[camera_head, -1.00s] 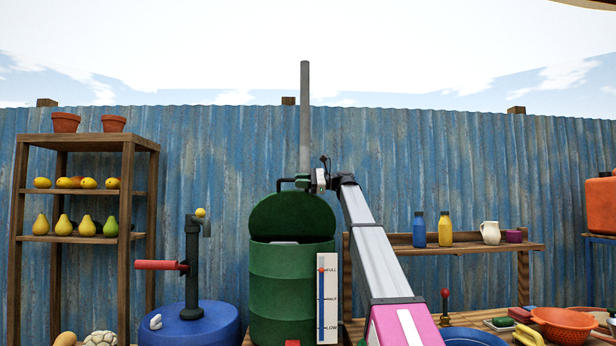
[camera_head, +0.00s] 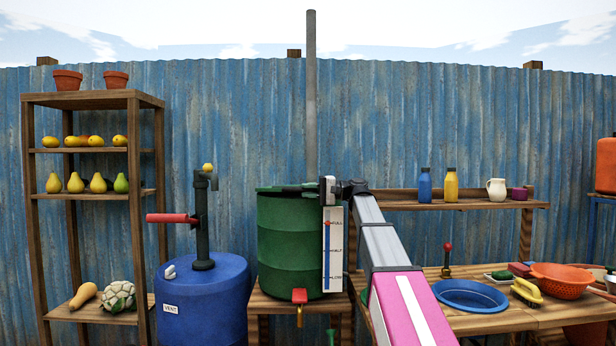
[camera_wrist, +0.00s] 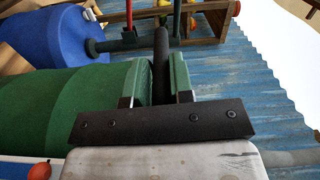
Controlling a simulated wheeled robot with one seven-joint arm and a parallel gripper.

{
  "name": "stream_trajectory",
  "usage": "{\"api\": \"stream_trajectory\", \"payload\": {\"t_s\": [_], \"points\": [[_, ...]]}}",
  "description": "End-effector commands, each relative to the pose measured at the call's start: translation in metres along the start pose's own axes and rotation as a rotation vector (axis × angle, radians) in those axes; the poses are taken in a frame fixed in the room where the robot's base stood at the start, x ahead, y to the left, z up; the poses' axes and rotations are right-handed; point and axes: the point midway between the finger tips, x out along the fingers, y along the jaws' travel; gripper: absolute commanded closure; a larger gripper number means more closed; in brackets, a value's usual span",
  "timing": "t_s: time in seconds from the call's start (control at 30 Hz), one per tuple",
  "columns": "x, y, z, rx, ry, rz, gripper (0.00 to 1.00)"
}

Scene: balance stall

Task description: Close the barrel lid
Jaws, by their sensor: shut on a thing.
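The green barrel (camera_head: 290,245) stands upright on a wooden stand, with a water gauge on its right side and a red-handled tap low on its front. Its green lid (camera_head: 272,189) shows only as a thin, nearly level edge at the barrel's top. I cannot tell whether it sits flush on the rim. My gripper (camera_head: 327,190) is at the top right of the barrel. In the wrist view my gripper (camera_wrist: 160,92) is shut around a dark bar (camera_wrist: 161,55), which looks like the lid's handle. The barrel (camera_wrist: 85,105) fills the left of that view.
A blue drum (camera_head: 205,305) with a pump stands left of the barrel. A wooden shelf (camera_head: 92,100) with fruit is farther left. A table with a blue plate (camera_head: 470,295) and an orange colander (camera_head: 562,280) is at the right. A grey pipe (camera_head: 311,90) rises behind the barrel.

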Motion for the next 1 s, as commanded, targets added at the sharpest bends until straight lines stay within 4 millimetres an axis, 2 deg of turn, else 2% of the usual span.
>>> {"api": "stream_trajectory", "payload": {"t_s": [0.1,0.3,0.8,0.83,0.87,0.9,1.0], "points": [[-0.001,0.015,0.001,0.003,0.002,0.001,1.0],[-0.001,0.028,0.001,0.003,0.003,0.001,1.0],[-0.001,0.034,0.001,0.005,0.004,0.005,1.0],[-0.001,0.034,0.001,0.005,0.004,0.006,0.71],[-0.001,0.034,0.001,0.006,0.004,0.006,0.62],[-0.001,0.034,0.001,0.006,0.004,0.005,0.57],[-0.001,0.033,0.001,0.006,0.003,0.004,0.57]]}}
